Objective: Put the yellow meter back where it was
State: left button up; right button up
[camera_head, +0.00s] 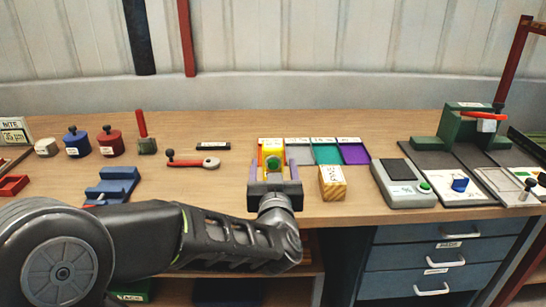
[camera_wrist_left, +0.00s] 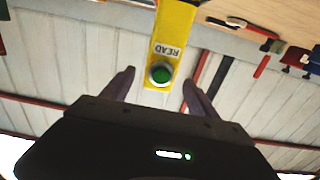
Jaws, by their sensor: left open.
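The yellow meter (camera_head: 272,148) is at the left end of the row of coloured pads, in front of or on the leftmost one. Its green button faces me. The left wrist view shows the yellow meter (camera_wrist_left: 174,28) with a READ label and the green button. My left gripper (camera_head: 273,170) is open, one finger on each side of the meter. In the wrist view the left gripper (camera_wrist_left: 158,77) shows gaps between both fingers and the meter. The meter's base is hidden by the gripper. My right gripper is out of view.
Grey, teal (camera_head: 327,155) and purple (camera_head: 353,153) pads lie right of the meter. A wooden block (camera_head: 332,183) stands close to the right of the gripper. A grey device (camera_head: 403,185) sits farther right. A red-handled tool (camera_head: 193,163) and blue stand (camera_head: 113,186) lie left.

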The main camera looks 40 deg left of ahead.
pick_arm(q)
jog(key=b+v, duration=0.1)
jog(key=v, duration=0.2)
jog(key=shift+s+d, duration=0.1)
jog(key=shift+s, duration=0.05)
